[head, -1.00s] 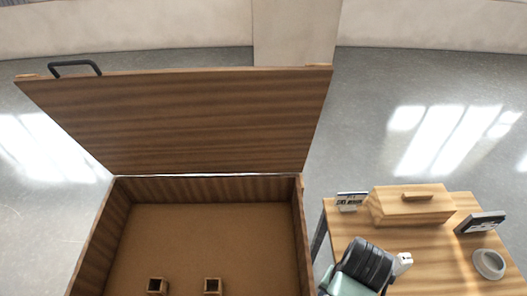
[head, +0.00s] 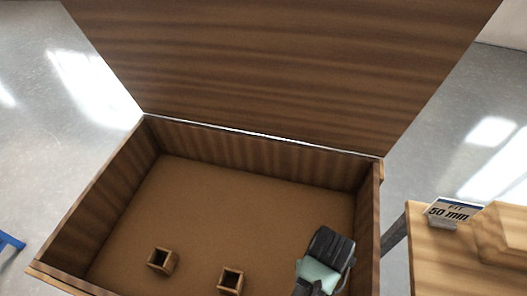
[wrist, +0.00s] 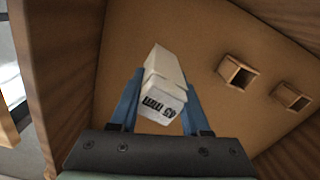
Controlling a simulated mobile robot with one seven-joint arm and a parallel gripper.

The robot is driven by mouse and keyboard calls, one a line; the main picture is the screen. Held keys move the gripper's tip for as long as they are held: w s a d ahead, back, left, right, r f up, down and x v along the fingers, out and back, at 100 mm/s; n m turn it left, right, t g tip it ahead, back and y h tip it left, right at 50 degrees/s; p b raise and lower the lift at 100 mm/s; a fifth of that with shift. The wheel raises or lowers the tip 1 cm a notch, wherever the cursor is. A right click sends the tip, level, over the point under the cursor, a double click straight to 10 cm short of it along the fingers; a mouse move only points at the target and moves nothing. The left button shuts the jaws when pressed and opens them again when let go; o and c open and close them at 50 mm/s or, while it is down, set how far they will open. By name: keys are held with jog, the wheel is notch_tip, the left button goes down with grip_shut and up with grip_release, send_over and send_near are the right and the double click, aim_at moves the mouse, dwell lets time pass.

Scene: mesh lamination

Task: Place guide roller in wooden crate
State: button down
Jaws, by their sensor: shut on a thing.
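My gripper (wrist: 162,92) is shut on a pale, block-shaped piece, which I take to be the guide roller (wrist: 165,66). Its near end has dark print, upside down in the wrist view and hard to read. The blue fingers lie on either side of it. The wooden crate (head: 262,150) is open with its lid up. In the head view my gripper is over the right part of the crate, inside its walls. The fingers and the held piece are hidden there. The wrist view shows the brown crate floor beyond the piece.
Two small square wooden sockets (head: 162,260) (head: 231,281) stand on the crate floor, left of my gripper. The raised lid (head: 290,70) stands at the back. A wooden table (head: 430,260) with a "50 mm" sign (head: 455,212) is at the right.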

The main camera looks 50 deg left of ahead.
jog(key=shift+s+a+f+n+b, duration=0.15)
jog(key=shift+a+f+n+b, duration=0.65)
jog(key=shift+f+b, duration=0.2)
jog(key=shift+s+a+r+n, duration=0.1)
jog(key=shift+a+r+n, duration=0.05)
jog(key=shift+a+n, duration=0.15)
notch_tip(320, 180, down, 10)
jog(key=b, duration=0.2)
jog(key=shift+b, duration=0.4)
jog(key=shift+c, duration=1.9)
grip_release()
jog(key=shift+f, duration=0.2)
jog(key=shift+d, duration=0.1)
